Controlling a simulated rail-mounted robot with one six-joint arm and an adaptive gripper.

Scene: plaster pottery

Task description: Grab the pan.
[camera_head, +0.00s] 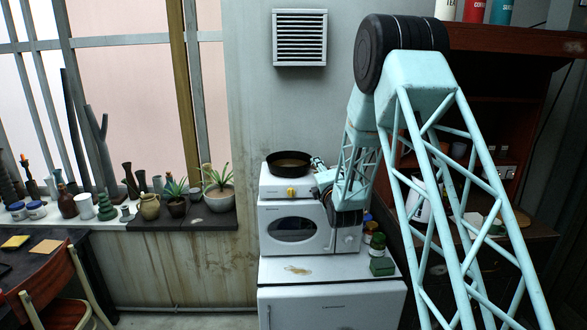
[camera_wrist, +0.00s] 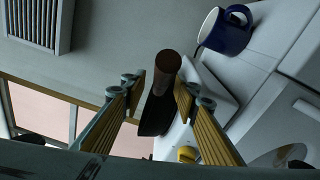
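The dark round pan (camera_head: 289,160) rests on a small white hotplate (camera_head: 286,186) on top of the microwave. In the wrist view the dark pan body (camera_wrist: 156,114) shows between my fingers, with its brown handle (camera_wrist: 167,68) pointing towards the upper part of the picture. My gripper (camera_wrist: 160,88) is open, with one finger on each side of the handle. A gap shows at the left finger; I cannot tell if the right finger touches. In the head view my gripper (camera_head: 318,164) is just right of the pan, small and partly hidden by my arm.
A blue and white mug (camera_wrist: 232,36) is close by in the wrist view. The white microwave (camera_head: 296,230) stands on a white fridge (camera_head: 330,306), with jars (camera_head: 376,243) at the right. Potted plants (camera_head: 218,194) line the sill at left. A wall vent (camera_head: 300,38) is above.

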